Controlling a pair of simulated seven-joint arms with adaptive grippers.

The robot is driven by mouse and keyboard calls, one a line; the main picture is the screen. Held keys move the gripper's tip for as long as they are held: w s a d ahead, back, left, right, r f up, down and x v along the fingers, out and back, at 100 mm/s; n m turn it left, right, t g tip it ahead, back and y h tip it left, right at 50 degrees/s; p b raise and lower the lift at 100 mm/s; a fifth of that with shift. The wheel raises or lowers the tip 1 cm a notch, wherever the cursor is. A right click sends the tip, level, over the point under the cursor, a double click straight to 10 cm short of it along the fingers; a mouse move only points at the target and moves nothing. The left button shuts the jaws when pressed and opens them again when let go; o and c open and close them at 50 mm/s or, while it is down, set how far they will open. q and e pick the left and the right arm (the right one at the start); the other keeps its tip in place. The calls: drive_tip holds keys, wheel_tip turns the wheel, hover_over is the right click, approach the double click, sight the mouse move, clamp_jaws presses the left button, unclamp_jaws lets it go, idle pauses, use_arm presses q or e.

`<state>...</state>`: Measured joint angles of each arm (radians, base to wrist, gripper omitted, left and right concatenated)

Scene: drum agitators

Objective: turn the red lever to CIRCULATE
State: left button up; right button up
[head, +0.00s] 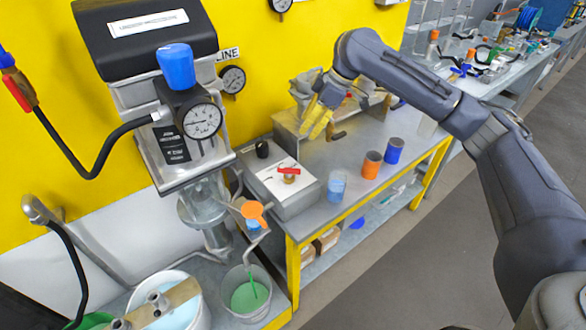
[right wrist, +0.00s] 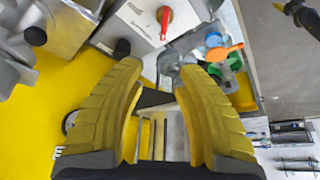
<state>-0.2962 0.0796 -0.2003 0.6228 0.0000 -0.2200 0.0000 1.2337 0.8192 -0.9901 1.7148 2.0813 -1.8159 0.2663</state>
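The red lever (head: 289,170) sits on a brass-coloured hub on the white top plate (head: 267,183) of a grey box on the bench. It also shows in the right wrist view (right wrist: 165,20), near the top edge. The plate's markings are too small to read. My right gripper (head: 318,130) has yellow fingers and hangs above the bench, behind and to the right of the lever, not touching it. In the right wrist view its fingers (right wrist: 160,70) are spread apart with nothing between them. My left gripper is not in view.
A black knob (head: 262,149) stands on the box beside the plate. Blue-topped (head: 394,150), orange (head: 372,165) and clear blue (head: 336,187) containers stand right of it. A metal bin (head: 290,135) is close by my right gripper.

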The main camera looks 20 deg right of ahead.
approach(289, 168)
drive_tip(key=x, duration=1)
idle(0.3)
drive_tip(key=shift+c, duration=0.2)
clamp_jaws()
